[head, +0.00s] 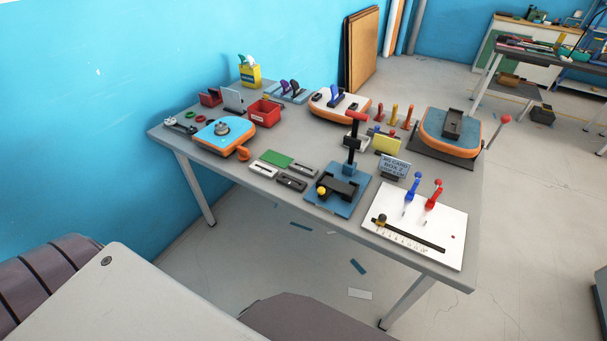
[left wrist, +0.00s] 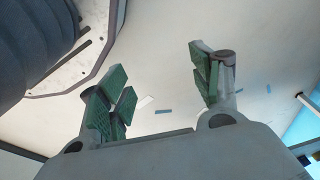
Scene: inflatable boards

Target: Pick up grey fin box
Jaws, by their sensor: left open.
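Several small flat slotted fin boxes lie near the front edge of the grey table (head: 237,170) in the head view. One is whitish (head: 263,169), one is black (head: 291,183), and one behind it looks grey (head: 304,170). They lie beside a flat green piece (head: 277,159). My left gripper (left wrist: 158,88) shows in the left wrist view with its green-padded fingers wide apart. Nothing is between them, and bare floor shows beyond. No fin box shows in the left wrist view. Neither gripper is in the head view.
A blue-orange board (head: 224,136) stands left of the fin boxes, and a blue fixture with a black post (head: 342,199) stands to their right. A white panel (head: 422,222) with levers lies further right. Blue and white strips (head: 359,294) lie on the floor.

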